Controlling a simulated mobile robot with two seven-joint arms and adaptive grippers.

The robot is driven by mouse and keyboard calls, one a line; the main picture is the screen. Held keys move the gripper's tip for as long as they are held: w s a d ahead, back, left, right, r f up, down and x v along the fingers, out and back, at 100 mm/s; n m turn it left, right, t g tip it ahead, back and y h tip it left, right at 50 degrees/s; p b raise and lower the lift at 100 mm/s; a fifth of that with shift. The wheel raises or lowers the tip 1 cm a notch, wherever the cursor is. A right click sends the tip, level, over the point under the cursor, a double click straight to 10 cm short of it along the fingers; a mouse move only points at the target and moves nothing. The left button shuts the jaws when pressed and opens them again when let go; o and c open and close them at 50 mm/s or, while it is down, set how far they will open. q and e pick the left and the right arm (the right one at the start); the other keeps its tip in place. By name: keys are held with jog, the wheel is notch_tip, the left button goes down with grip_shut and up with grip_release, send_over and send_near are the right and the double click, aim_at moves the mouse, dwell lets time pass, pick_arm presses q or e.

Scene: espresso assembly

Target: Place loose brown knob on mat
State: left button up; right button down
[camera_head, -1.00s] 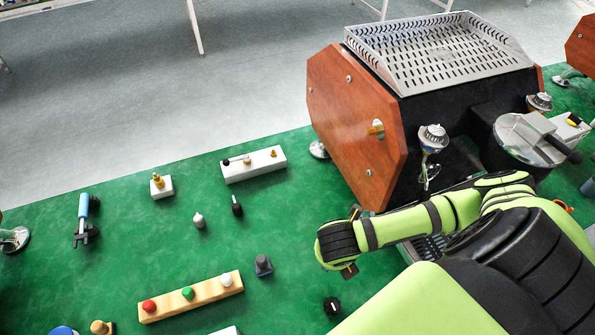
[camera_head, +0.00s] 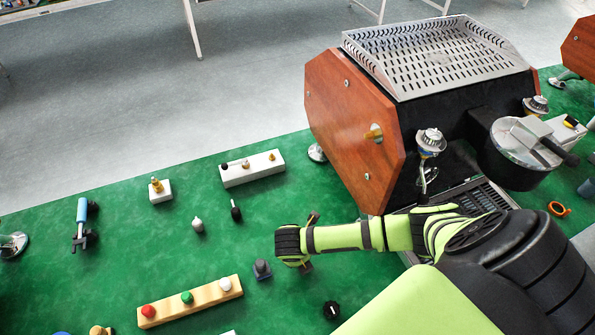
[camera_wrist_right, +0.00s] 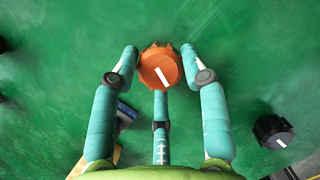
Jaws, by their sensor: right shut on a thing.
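The loose brown knob (camera_wrist_right: 160,67) is an orange-brown, notched disc with a white line on its face. In the right wrist view it sits between the fingertips of my right gripper (camera_wrist_right: 160,72), which is shut on it. In the head view my right gripper (camera_head: 306,248) is over the green mat (camera_head: 215,255), left of the espresso machine. There the arm hides the knob, and I cannot tell whether it touches the mat. My left gripper is not in view.
A wooden strip with coloured knobs (camera_head: 192,300) is farther left. The wood-sided machine (camera_head: 357,130) stands behind right.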

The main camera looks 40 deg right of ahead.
jog(key=shift+f, duration=0.6)
jog(key=c, duration=0.6)
grip_release()
jog(key=shift+c, duration=0.2)
jog(key=shift+r, duration=0.1)
jog(key=v, duration=1.3)
jog(key=shift+p, duration=0.4)
jog(key=shift+w+d, duration=0.1)
